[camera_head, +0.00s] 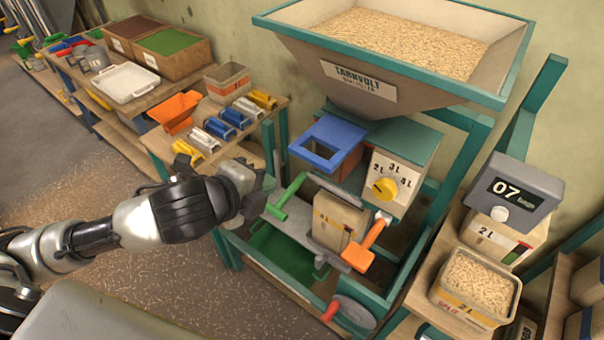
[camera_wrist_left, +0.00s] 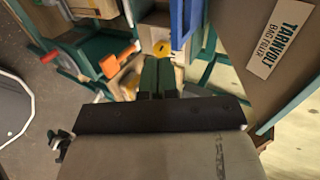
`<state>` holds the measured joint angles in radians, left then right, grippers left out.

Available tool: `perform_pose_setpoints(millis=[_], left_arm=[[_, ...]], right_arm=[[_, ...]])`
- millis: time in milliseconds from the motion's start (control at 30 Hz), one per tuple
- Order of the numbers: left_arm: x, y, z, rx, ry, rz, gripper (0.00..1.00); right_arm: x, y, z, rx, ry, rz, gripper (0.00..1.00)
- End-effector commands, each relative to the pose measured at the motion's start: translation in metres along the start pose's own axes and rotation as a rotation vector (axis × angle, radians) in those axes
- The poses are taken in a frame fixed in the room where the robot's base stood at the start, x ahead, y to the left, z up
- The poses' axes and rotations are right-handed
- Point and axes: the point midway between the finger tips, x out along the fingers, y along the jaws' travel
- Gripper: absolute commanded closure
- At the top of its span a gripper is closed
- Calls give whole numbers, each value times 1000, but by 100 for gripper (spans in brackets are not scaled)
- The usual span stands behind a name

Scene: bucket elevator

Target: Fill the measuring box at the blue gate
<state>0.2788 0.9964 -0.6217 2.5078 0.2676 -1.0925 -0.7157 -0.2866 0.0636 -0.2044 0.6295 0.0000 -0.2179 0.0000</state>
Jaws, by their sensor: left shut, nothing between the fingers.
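A blue gate (camera_head: 318,155) with a square opening sits under the grain hopper (camera_head: 385,90). It also shows in the left wrist view (camera_wrist_left: 183,22). A tan box (camera_head: 338,217) stands upright on a grey shelf below the gate, between a green lever (camera_head: 288,195) and an orange lever (camera_head: 365,245). I cannot see into it. A white dial panel marked 2L, 3L and 4L, with a yellow knob (camera_head: 385,188), is right of the gate. My left gripper (camera_head: 268,184) is shut and empty, left of the shelf near the green lever. Its fingers (camera_wrist_left: 157,78) are together in the wrist view.
A counter reading 07 bags (camera_head: 515,193) stands at the right, above a box full of grain (camera_head: 476,285). A side table (camera_head: 205,135) at the left holds an orange scoop, several coloured tools and a bin.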

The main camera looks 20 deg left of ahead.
Motion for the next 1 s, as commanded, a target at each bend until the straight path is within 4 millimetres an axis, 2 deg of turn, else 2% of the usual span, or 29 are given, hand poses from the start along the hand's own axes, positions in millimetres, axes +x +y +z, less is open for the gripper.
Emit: perform_pose_setpoints(millis=[33,267,300,333,500,600,800,1000], left_arm=[[8,6,-1,3,2,-6,100],[33,6,-1,1,3,-6,100],[38,-1,-1,-3,2,1,100],[44,-2,-1,-3,3,2,100],[79,-2,-1,-2,3,2,100],[92,-13,-1,-1,2,0,100],[109,-19,-1,2,3,1,100],[112,-20,-1,3,3,1,100]], right_arm=[[18,1,3,-1,-2,1,57],[54,12,24,-5,-28,15,57],[41,14,27,-5,-34,17,57],[38,14,28,-5,-38,18,57],[30,15,29,-4,-40,19,57],[22,15,26,-4,-37,19,57],[17,13,22,-2,-31,17,57],[18,7,18,1,-26,10,57]])
